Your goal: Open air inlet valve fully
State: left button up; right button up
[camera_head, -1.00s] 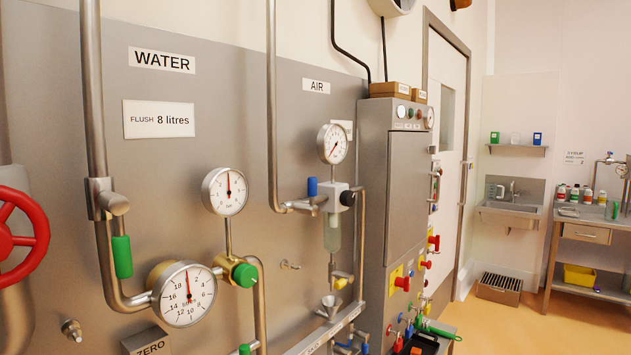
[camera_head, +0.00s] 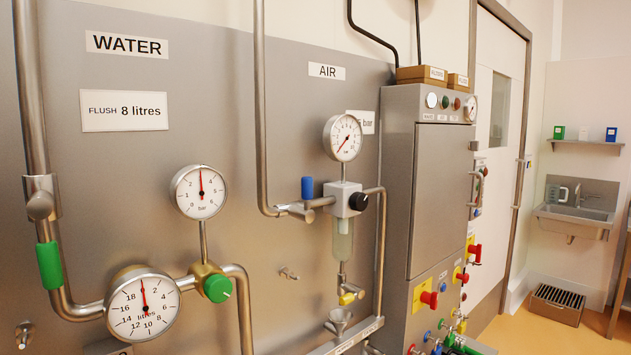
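The AIR label (camera_head: 326,71) is on the grey panel, right of the middle. Below it an air pipe (camera_head: 261,120) comes down and bends right into a valve with a blue handle (camera_head: 307,188). The blue handle stands upright, across the horizontal pipe. Right of it is a filter regulator with a black knob (camera_head: 358,201) and a clear bowl (camera_head: 342,240). The air gauge (camera_head: 343,138) above has its red needle pointing to the lower left. A yellow handle (camera_head: 347,298) is under the bowl. Neither gripper is in view.
At left are the WATER label (camera_head: 127,45), a green-handled water valve (camera_head: 50,265), a litre meter (camera_head: 143,308) and a green knob (camera_head: 217,288). A grey cabinet (camera_head: 412,190) with red handles stands at right. A sink (camera_head: 574,215) is farther back.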

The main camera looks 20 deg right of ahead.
aim_at(305, 214)
jog(key=l+u, duration=0.45)
jog(key=l, duration=1.35)
